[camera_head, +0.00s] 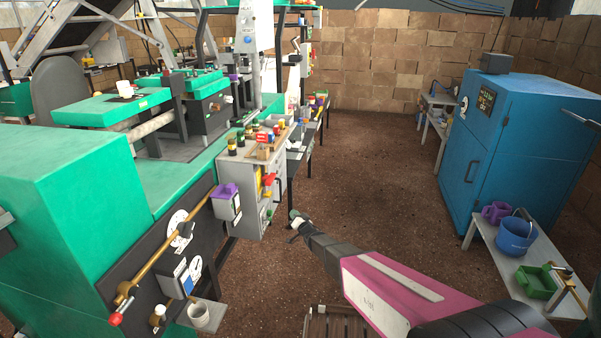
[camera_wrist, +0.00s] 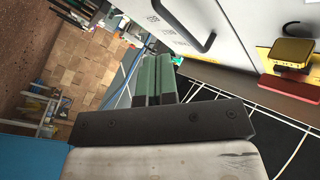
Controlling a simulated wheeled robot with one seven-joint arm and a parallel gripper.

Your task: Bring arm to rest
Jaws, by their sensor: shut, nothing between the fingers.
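My arm, pink and white with dark sections, reaches forward from the lower right in the head view. My gripper (camera_head: 295,217) is at its far end, beside the grey control cabinet (camera_head: 240,190) and above the brown floor. In the wrist view my gripper (camera_wrist: 157,58) has its two green fingers side by side, shut and empty. A white panel with a dark handle (camera_wrist: 190,40) is close beyond the fingers.
A green machine (camera_head: 80,200) fills the left side. A blue cabinet (camera_head: 520,145) stands at the right, with a low white table (camera_head: 490,245) in front holding a blue bucket (camera_head: 516,236) and a green tray (camera_head: 537,282). The floor (camera_head: 370,170) between them is clear.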

